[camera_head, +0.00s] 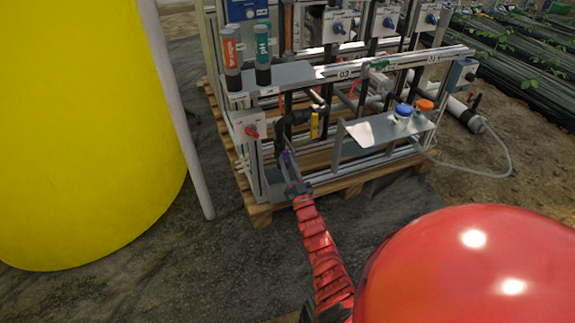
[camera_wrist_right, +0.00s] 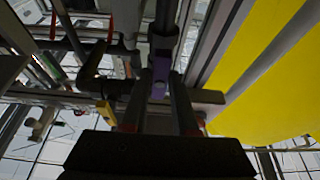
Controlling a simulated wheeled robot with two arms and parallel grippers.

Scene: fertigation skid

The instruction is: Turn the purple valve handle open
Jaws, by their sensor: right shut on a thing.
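The purple valve handle (camera_head: 286,156) is small in the head view, low on the dark pipework at the skid's near left corner. In the right wrist view the purple handle (camera_wrist_right: 159,78) stands between the two finger tips, below a dark vertical pipe. My right gripper (camera_head: 289,166) reaches in from the front and is shut on the purple handle. The right wrist view shows its fingers (camera_wrist_right: 161,92) on both sides of the handle. The fingers hide part of the handle, and its exact angle is hard to tell. My left gripper is out of view.
A yellow handle (camera_head: 314,125) sits just right of the purple one. A red knob (camera_head: 252,132) is on a panel to the left. A metal shelf (camera_head: 365,139) is at right. A yellow tank (camera_head: 80,130) and a grey post (camera_head: 178,105) stand left.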

